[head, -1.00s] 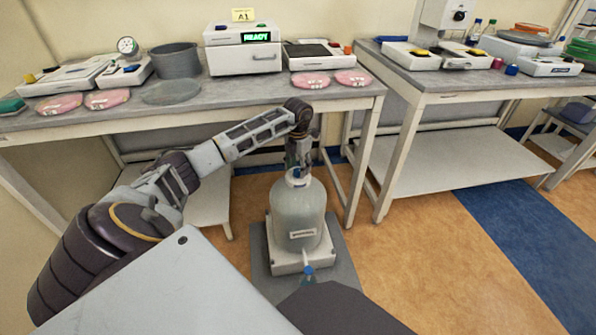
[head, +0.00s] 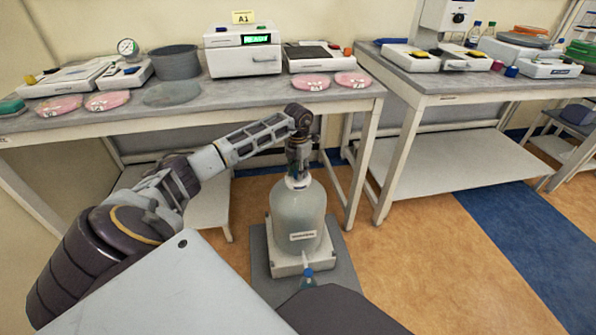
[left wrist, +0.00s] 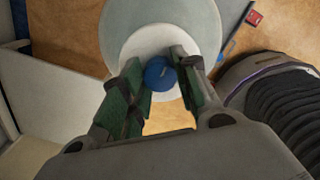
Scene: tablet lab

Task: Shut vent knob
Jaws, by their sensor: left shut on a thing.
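The clear bell jar (head: 297,215) stands upright on its pale base (head: 302,265) on the floor. The blue vent knob (left wrist: 160,74) sits on the jar's white top (left wrist: 160,42) in the left wrist view. My left gripper (head: 297,175) points straight down over the jar's top. In the left wrist view its two green-padded fingers (left wrist: 160,82) are on either side of the knob, closed on it. In the head view the gripper mostly hides the knob. My right gripper is in neither view.
A small blue-topped part (head: 307,272) sticks out at the front of the base. A grey mat (head: 345,270) lies under it. A bench (head: 225,98) with instruments stands behind the jar, and another bench (head: 440,82) stands to the right. The floor right of the jar is clear.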

